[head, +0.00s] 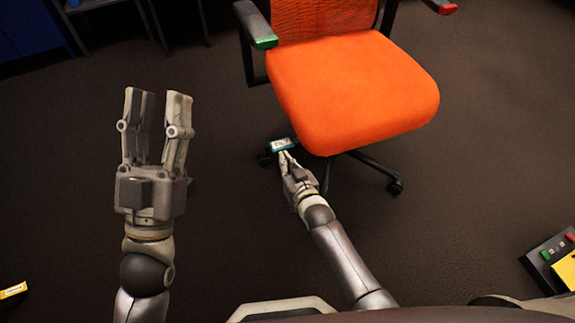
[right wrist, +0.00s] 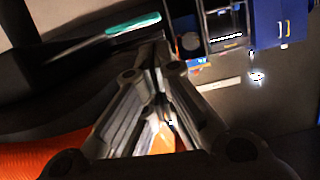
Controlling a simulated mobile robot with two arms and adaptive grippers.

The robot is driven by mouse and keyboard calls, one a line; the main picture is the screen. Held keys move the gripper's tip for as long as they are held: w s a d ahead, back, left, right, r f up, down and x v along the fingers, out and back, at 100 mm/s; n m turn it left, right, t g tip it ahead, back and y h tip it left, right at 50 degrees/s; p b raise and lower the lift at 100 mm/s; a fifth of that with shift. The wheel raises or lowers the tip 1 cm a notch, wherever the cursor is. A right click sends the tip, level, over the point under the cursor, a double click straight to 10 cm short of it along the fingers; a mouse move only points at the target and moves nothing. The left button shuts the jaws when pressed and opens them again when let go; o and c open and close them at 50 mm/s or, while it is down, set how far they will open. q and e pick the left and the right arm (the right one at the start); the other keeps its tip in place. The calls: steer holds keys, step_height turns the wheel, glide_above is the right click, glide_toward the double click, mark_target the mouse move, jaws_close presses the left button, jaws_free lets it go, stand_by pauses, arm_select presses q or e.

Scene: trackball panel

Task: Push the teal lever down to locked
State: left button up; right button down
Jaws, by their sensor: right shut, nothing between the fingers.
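The teal lever (head: 281,144) sticks out at the left under the seat of an orange office chair (head: 350,95). It carries a pale label that looks like "TILT". In the right wrist view the lever (right wrist: 135,23) is a teal strip just beyond and left of the fingertips. My right gripper (head: 285,154) is shut and empty, with its tips right at the near side of the lever; I cannot tell whether they touch. It also shows in the right wrist view (right wrist: 157,48). My left gripper (head: 158,95) is open and empty, raised over the floor well left of the chair.
The chair has a green-tipped armrest (head: 265,42) at left and a red-tipped one (head: 449,9) at right. A dark box with buttons (head: 545,258) stands at the lower right. A yellow-labelled item (head: 13,291) is at the lower left. The carpet between is clear.

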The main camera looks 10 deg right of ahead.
arm_select(q)
steer(key=shift+w+d+f+g, duration=0.1)
steer(key=shift+w+f+g, duration=0.2)
steer(key=shift+f+g, duration=0.4)
arm_select(e)
steer(key=shift+s+d+r, duration=0.1)
steer(key=shift+s+r, duration=0.05)
steer(key=shift+s, duration=0.2)
arm_select(q)
steer(key=shift+f, duration=0.1)
